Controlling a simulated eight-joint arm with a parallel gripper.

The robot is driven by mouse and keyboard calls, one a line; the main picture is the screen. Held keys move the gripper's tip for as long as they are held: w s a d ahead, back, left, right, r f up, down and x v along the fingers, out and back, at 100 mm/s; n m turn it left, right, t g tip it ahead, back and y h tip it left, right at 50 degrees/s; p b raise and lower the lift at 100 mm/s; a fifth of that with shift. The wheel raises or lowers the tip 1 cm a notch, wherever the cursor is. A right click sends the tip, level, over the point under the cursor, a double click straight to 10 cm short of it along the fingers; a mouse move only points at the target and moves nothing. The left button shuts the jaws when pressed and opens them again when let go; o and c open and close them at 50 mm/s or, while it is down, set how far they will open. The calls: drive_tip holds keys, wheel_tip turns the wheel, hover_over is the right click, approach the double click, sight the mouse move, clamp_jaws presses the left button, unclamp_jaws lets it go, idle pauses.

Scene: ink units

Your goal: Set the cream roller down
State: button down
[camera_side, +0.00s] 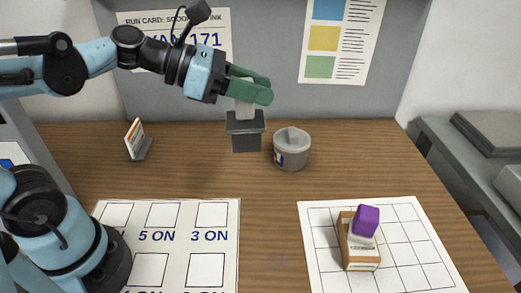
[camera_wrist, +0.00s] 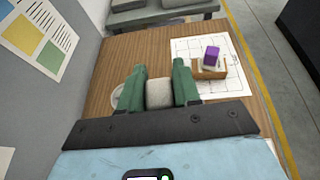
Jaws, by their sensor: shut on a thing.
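My gripper (camera_side: 262,88) has green fingers and is shut on a pale cream block-like piece, the cream roller (camera_side: 244,108). In the side view it shows below the fingers, right above a dark grey stand (camera_side: 246,139); I cannot tell whether it touches the stand's top. In the wrist view the cream roller (camera_wrist: 158,93) sits between the two green fingers (camera_wrist: 158,90), and the stand is hidden there.
A round grey tub (camera_side: 291,155) stands just right of the stand. A small card holder (camera_side: 139,143) is at left. A labelled white sheet (camera_side: 222,245) lies front left. A gridded sheet (camera_side: 415,222) at right bears a brown box (camera_side: 359,255) with a purple block (camera_side: 366,221) above.

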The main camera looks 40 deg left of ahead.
drive_tip(key=s+d+f+m+g+h, duration=0.25)
drive_tip(key=s+d+m+g, duration=0.25)
drive_tip(key=s+d, duration=0.25)
drive_tip(key=s+d+f+m+g+h, duration=0.25)
drive_tip(key=s+d+m+g, duration=0.3)
drive_tip(key=s, duration=0.35)
drive_tip(key=w+a+f, duration=0.4)
drive_tip(key=w+f, duration=0.6)
drive_tip(key=f, duration=0.1)
drive_tip(key=shift+a+f+n+y, duration=0.3)
drive_tip(key=shift+a+n, duration=0.1)
drive_tip(key=shift+n, duration=0.05)
drive_tip(key=c, duration=0.8)
unclamp_jaws()
drive_tip(key=shift+a, duration=0.1)
